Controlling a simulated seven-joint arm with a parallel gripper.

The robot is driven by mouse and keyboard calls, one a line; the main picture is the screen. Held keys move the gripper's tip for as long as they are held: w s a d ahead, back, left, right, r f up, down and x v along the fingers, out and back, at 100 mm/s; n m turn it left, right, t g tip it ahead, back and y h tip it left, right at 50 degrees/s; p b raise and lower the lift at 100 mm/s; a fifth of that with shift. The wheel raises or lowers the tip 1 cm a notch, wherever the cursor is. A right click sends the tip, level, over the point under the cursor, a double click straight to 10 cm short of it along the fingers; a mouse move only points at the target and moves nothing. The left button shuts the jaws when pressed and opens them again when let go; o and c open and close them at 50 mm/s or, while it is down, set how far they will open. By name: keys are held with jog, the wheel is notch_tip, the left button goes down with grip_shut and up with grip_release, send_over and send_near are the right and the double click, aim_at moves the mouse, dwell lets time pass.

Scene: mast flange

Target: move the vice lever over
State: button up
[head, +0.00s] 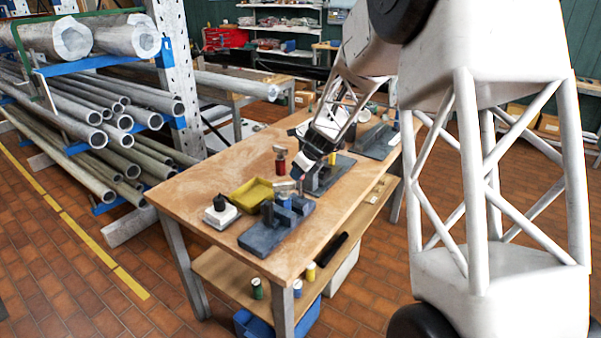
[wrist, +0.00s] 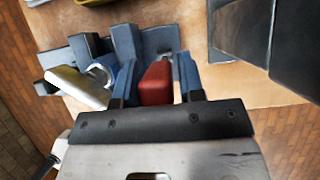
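The blue-grey vice (head: 277,224) sits near the front end of the wooden table, and its blocks show in the wrist view (wrist: 126,44). A red piece (wrist: 156,84), which looks like the lever's grip, stands between my gripper's (wrist: 156,62) two blue fingers. The fingers are open, one on each side, with narrow gaps seeming to show.
A yellow tray (head: 252,193) and a white block with a black knob (head: 220,212) stand left of the vice. A red canister (head: 280,160) is beside my gripper. Dark plate fixtures (head: 376,141) stand farther back. A pipe rack (head: 100,110) is left of the table.

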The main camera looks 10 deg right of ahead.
jog(key=shift+o, duration=1.1)
jog(key=v, duration=0.7)
jog(key=shift+s+r, duration=0.15)
jog(key=shift+r, duration=0.2)
jog(key=shift+d, duration=0.1)
